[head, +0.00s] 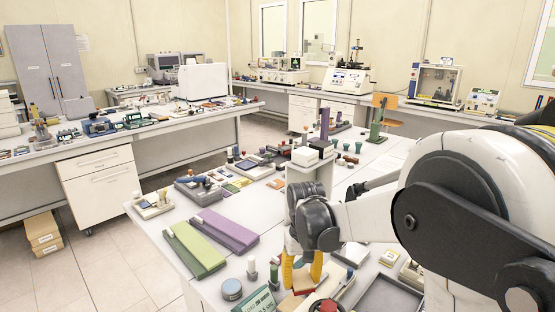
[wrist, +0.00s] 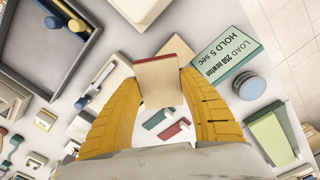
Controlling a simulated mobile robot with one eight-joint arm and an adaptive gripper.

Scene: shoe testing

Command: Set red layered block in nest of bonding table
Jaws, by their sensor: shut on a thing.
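My gripper (head: 302,272) has its yellow fingers pointing down over the front of the white bench in the head view. In the wrist view my gripper (wrist: 160,95) is shut on the red layered block (wrist: 158,82), with a finger on either side. The block has a broad tan face and a red layer along its upper edge. It also shows low between the fingers in the head view (head: 303,284). I cannot tell for sure which fixture is the bonding table, and its nest is not clearly visible. The gap under the block is hard to judge.
A sign reading "LOAD 250 newton HOLD 5 sec" (wrist: 228,58) lies beside a round blue-grey tin (wrist: 250,88). A dark tray (wrist: 88,42) is at upper left. A small red piece (wrist: 173,130) lies below. Green (head: 194,250) and purple (head: 228,231) long blocks are left of my gripper.

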